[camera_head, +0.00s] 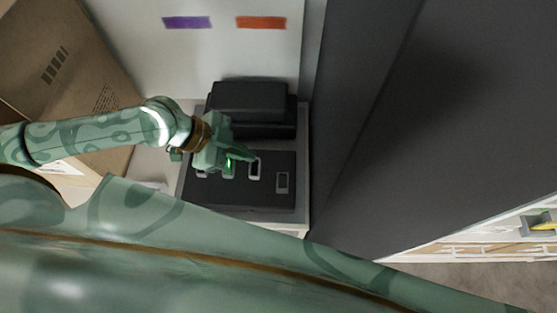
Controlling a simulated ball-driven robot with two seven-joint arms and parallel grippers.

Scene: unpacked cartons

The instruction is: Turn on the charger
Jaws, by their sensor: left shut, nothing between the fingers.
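The charger (262,197) is a black box with a raised block at its back and a flat top with several pale-framed slots or switches in a row. It stands on a light surface below a white panel. My left gripper (246,157) is shut and empty, low over the charger's flat top near the middle slots. I cannot tell whether its fingertips touch the charger. A small green glow shows beside the fingers. The gripper partly hides the slots to the left. My right gripper is not in view.
A cardboard carton (75,65) stands at the left, beside my left arm. A tall dark grey panel (420,120) rises close on the charger's right. The white panel (225,50) behind carries purple and orange marks. A pale shelf or crate (490,245) shows at the lower right.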

